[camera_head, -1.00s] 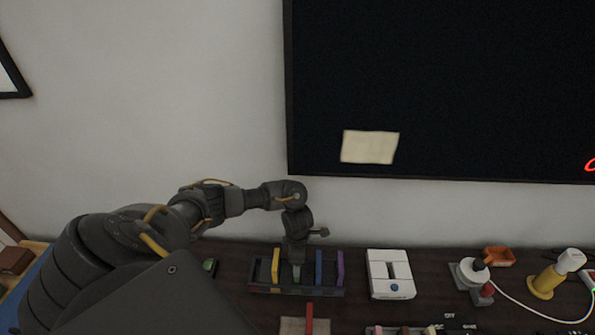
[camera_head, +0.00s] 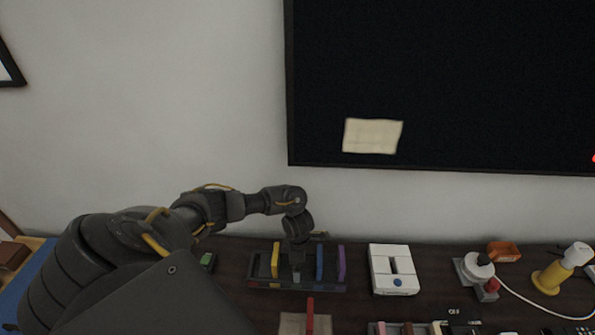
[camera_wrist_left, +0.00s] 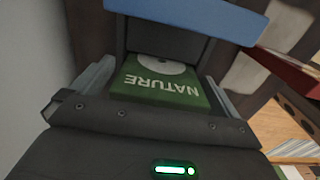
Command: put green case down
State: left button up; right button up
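The green case (camera_wrist_left: 160,84), marked NATURE, lies between the fingers of my left gripper (camera_wrist_left: 158,80) in the left wrist view. The fingers look close against both its sides. In the head view my left gripper (camera_head: 298,262) reaches down into the dark rack (camera_head: 262,285), between the yellow case (camera_head: 276,260) and the blue case (camera_head: 319,262). A small pale green part of the case shows below the gripper. Whether the case touches the rack floor is hidden. The blue case also shows in the left wrist view (camera_wrist_left: 190,18). My right gripper is out of view.
A purple case (camera_head: 341,263) stands at the rack's right end. A white box (camera_head: 391,270) is right of the rack, and a red upright piece (camera_head: 310,316) is in front. A small green item (camera_head: 208,261) lies left. A dark screen (camera_head: 450,80) hangs behind.

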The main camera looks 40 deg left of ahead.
pick_arm(q)
jog(key=shift+r, duration=0.1)
jog(key=shift+r, duration=0.25)
notch_tip(320, 180, up, 5)
jog(key=shift+w+f+b, duration=0.1)
jog(key=shift+f+b, duration=0.05)
jog(key=shift+b, duration=0.2)
notch_tip(320, 180, up, 6)
jog(key=shift+p, duration=0.75)
jog(key=shift+r, duration=0.5)
jog(key=shift+s+a, duration=0.1)
jog(key=shift+s, duration=0.1)
